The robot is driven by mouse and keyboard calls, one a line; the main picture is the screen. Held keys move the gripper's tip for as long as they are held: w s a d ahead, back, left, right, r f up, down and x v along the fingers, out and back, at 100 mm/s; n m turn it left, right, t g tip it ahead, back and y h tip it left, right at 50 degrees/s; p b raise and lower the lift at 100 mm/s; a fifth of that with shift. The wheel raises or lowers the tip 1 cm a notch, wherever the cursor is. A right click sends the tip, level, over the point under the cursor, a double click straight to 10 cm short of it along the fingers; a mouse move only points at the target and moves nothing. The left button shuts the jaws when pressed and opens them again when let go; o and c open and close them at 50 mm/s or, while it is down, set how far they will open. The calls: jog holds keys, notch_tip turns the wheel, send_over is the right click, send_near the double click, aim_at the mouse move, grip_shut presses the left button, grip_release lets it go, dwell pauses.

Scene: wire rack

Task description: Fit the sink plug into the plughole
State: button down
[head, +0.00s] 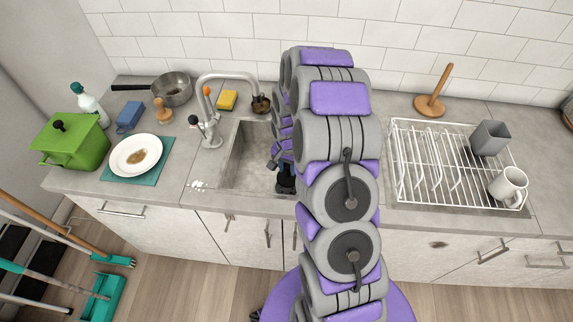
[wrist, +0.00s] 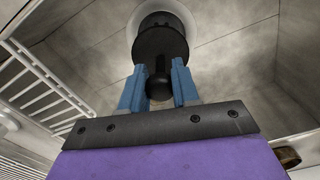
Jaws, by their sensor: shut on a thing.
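The black sink plug (wrist: 160,42) has a round body and a knob. In the wrist view its knob sits between the two blue fingers of my gripper (wrist: 158,82), which is shut on it. The pale round rim of the plughole (wrist: 184,16) shows just behind the plug at the top of that view. The plug partly covers the hole, and I cannot tell whether they touch. In the head view my gripper (head: 285,166) reaches down into the sink (head: 246,160) with the plug (head: 287,184) below it. My arm hides the sink's right part.
A tap (head: 214,82) stands at the sink's back left. A white wire rack (head: 440,190) with a grey cup (head: 490,138) and a white mug (head: 509,185) is on the right.

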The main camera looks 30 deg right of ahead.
aim_at(286, 178)
jog(key=shift+f, duration=0.75)
jog(key=shift+a+f+b, duration=0.35)
jog(key=shift+a+f, duration=0.05)
jog(key=shift+f, duration=1.05)
jog(key=shift+d+f, duration=0.35)
jog(key=shift+f, duration=0.15)
jog(key=shift+a, duration=0.25)
jog(key=shift+d+r, duration=0.1)
jog(key=shift+d, duration=0.05)
jog(key=shift+f, duration=0.8)
